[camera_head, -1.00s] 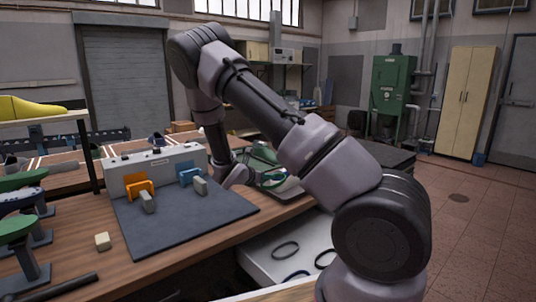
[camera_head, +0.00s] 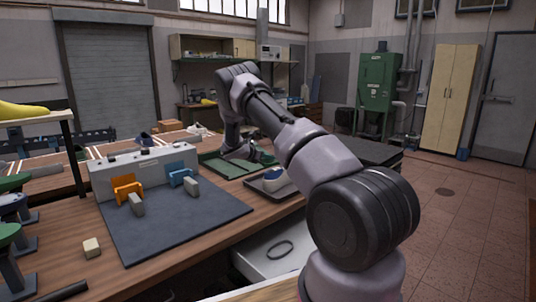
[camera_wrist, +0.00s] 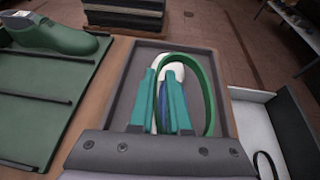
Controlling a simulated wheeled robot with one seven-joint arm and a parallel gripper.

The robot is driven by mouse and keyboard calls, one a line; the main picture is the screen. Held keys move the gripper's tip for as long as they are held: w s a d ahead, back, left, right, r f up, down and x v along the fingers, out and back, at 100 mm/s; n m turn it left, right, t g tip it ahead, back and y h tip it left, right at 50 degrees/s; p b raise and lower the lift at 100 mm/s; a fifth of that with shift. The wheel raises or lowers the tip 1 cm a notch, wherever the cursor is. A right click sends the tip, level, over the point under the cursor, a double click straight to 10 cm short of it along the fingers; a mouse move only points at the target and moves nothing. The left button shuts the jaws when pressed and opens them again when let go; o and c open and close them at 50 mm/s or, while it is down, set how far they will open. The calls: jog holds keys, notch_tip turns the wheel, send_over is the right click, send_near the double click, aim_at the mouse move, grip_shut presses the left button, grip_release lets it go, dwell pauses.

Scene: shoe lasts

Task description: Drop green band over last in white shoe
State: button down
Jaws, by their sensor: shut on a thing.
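My gripper (camera_wrist: 163,76) has teal fingers and is shut on the green band (camera_wrist: 211,100). The band stands out as a tall loop, arching to the right of the fingers in the wrist view. The white shoe (camera_head: 275,178) lies on a dark grey tray (camera_head: 255,186). In the wrist view the shoe is behind and between the fingers, mostly hidden, with a blue part showing between them. I cannot tell whether the band touches the shoe or its last. In the head view the fingers and band cannot be made out clearly.
A green ribbed mat (camera_wrist: 40,90) with a green shoe form (camera_wrist: 50,36) lies beside the tray. A white open drawer (camera_head: 262,262) with a dark ring is on the other side. A blue-grey mat (camera_head: 170,222) with orange and blue holders lies to the left.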

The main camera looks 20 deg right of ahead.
jog(key=shift+f, duration=2.2)
jog(key=shift+a+f, duration=0.1)
jog(key=shift+f, duration=0.1)
jog(key=shift+s+f, duration=0.15)
jog(key=c, duration=0.8)
grip_release()
jog(key=shift+s+f, duration=0.1)
jog(key=shift+f, duration=0.1)
jog(key=r+v, duration=0.1)
jog(key=v, duration=1)
jog(key=shift+w, duration=0.35)
jog(key=shift+r, duration=0.1)
